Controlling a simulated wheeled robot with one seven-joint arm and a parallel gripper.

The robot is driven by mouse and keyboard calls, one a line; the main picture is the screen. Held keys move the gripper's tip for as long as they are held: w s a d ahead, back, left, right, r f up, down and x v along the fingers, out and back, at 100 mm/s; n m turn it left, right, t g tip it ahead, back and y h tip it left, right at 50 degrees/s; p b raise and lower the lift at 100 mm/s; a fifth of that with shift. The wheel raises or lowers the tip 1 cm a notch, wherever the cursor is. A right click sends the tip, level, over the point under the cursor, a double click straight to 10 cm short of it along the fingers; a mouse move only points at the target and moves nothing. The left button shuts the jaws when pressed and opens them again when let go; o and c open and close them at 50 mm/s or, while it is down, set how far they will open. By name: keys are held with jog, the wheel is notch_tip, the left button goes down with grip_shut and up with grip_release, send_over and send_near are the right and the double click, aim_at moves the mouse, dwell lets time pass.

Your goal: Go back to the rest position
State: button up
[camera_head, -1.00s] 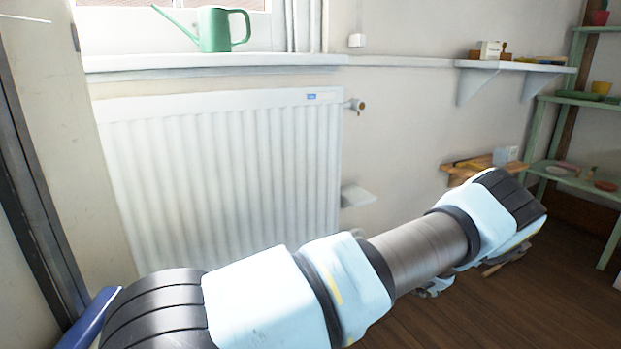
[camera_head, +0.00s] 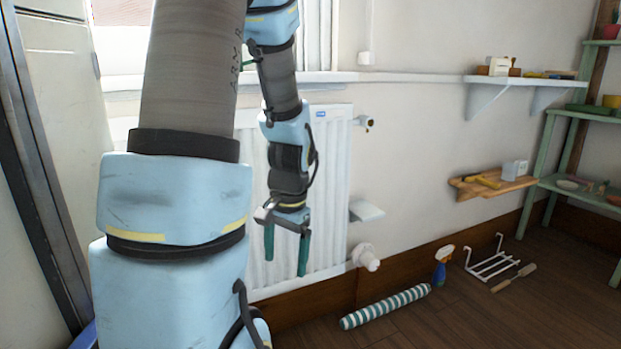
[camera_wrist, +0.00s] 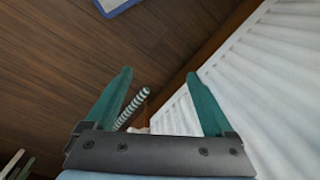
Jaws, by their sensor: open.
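My gripper (camera_head: 286,250) hangs at the end of my folded arm in the head view, fingers pointing down, in front of the white radiator (camera_head: 328,190). Its two green fingers stand apart with nothing between them. In the wrist view my gripper (camera_wrist: 158,100) is also open and empty, with the wooden floor (camera_wrist: 90,55) and the radiator (camera_wrist: 275,75) beyond it. My arm rises on the left of the head view and hides much of the window and radiator.
A small wooden shelf (camera_head: 490,187), a white wall shelf (camera_head: 525,82) and green shelving (camera_head: 565,113) are right.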

jog(key=s+r+n+p, duration=0.2)
jog(key=r+p, duration=1.7)
jog(key=r, duration=0.1)
jog(key=s+a+r+n+t+h+p, duration=0.1)
jog(key=r+n+p, duration=0.2)
jog(key=r+p, duration=1.6)
notch_tip(320, 180, up, 2)
jog(key=shift+s+a+r, duration=0.25)
jog(key=shift+s, duration=0.1)
